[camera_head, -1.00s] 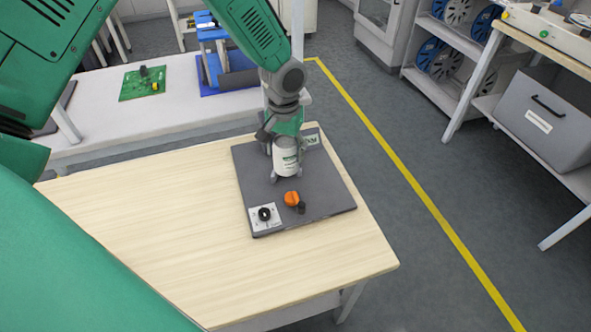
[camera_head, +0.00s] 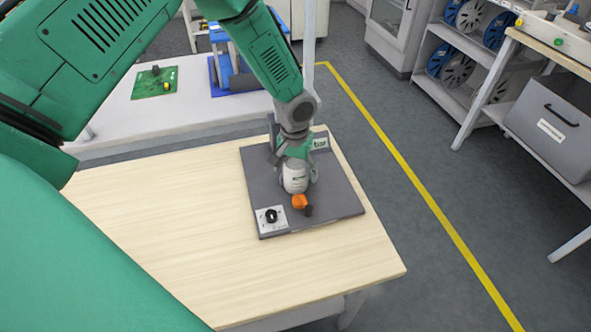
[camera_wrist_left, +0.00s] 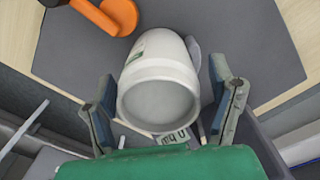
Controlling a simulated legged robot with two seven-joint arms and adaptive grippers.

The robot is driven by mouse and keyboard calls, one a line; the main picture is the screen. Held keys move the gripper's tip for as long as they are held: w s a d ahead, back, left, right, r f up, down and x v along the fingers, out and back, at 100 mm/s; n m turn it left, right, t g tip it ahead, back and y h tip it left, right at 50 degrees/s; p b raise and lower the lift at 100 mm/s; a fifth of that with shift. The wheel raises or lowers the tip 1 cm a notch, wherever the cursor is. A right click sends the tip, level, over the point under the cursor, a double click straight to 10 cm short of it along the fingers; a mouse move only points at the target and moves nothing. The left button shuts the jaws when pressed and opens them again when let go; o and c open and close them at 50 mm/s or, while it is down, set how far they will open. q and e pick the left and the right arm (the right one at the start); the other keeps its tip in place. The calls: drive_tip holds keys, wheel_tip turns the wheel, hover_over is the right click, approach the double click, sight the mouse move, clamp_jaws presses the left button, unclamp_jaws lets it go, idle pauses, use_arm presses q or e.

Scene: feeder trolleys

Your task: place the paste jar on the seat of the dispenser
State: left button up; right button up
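The white paste jar (camera_head: 295,178), with a green-marked label, stands about upright on the dispenser's dark grey board (camera_head: 336,205), close behind the orange lever (camera_head: 299,202). In the left wrist view the jar (camera_wrist_left: 160,65) shows its grey round top. My left gripper (camera_head: 296,172) is around the jar from above. In the wrist view its two fingers (camera_wrist_left: 163,85) flank the jar with a narrow gap on each side. The seat is not clearly visible; a light grey piece beside the jar may be part of it. My right gripper is not in view.
A dial plate (camera_head: 271,217) sits at the board's front left corner. The wooden table (camera_head: 170,230) is clear to the left. Behind it, a white bench (camera_head: 130,115) holds a green circuit board (camera_head: 154,83) and a blue rack (camera_head: 228,75). Shelves stand at right.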

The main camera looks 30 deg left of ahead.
sight(296, 164)
use_arm(q)
drive_tip(key=shift+d+r, duration=0.1)
drive_tip(key=shift+d, duration=0.1)
drive_tip(key=shift+d+r, duration=0.1)
drive_tip(key=shift+r, duration=0.15)
drive_tip(key=r, duration=1)
drive_tip(key=shift+a+r, duration=0.2)
drive_tip(key=shift+d+r, duration=0.1)
drive_tip(key=shift+r, duration=0.5)
